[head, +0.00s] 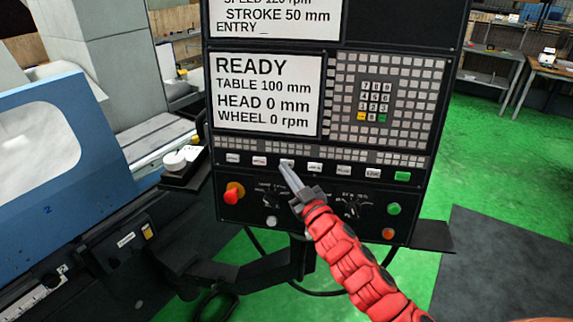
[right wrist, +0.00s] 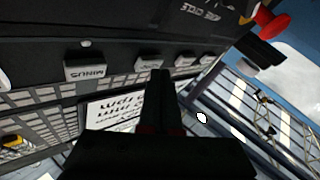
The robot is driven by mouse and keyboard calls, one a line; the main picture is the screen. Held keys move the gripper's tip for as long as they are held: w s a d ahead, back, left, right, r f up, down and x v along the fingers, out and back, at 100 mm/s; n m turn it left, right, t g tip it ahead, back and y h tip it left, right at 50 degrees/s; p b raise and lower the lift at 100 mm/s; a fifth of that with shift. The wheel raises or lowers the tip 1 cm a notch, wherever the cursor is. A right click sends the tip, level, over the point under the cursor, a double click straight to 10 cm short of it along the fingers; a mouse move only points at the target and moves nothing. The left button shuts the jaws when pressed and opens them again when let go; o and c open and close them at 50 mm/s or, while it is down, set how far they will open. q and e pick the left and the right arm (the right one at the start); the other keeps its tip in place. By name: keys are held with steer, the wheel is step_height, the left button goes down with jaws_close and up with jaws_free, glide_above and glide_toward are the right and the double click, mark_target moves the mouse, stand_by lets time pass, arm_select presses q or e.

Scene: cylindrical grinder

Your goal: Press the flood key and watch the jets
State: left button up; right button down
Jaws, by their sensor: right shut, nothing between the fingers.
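The control panel (head: 436,120) has a row of small labelled keys below its screen. Most are white and the rightmost, a green key (head: 402,176), stands out. My right gripper (head: 286,168) is shut and empty, its tips at the third key from the left (head: 287,162), partly covering it. I cannot tell whether they touch. In the right wrist view the shut fingers (right wrist: 160,76) point at the key row, beside a key marked MINUS (right wrist: 85,71). I cannot read which key is flood. The jets are not visible. My left gripper is not in view.
The screen (head: 266,95) reads READY and WHEEL 0 rpm. A red knob (head: 234,192), a green button (head: 394,209) and an orange button (head: 389,234) sit below the keys. The blue machine guard (head: 60,190) stands left. Green floor is open at right.

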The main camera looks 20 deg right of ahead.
steer(key=shift+w+d, duration=0.2)
steer(key=shift+w, duration=0.1)
stand_by(0.8)
steer(key=shift+s+a, duration=0.1)
steer(key=shift+s, duration=0.05)
steer(key=shift+s+a+r, duration=0.1)
steer(key=shift+s+a, duration=0.2)
steer(key=shift+s, duration=0.25)
steer(key=shift+s+a+r+p, duration=0.15)
steer(key=shift+s+a, duration=0.25)
steer(key=shift+s, duration=0.3)
steer(key=shift+s+a+r+p, duration=0.1)
steer(key=shift+s+a, duration=0.3)
steer(key=shift+s, duration=0.3)
steer(key=shift+s+a+r+p, duration=0.15)
steer(key=shift+s+a, duration=0.25)
steer(key=shift+s, duration=0.3)
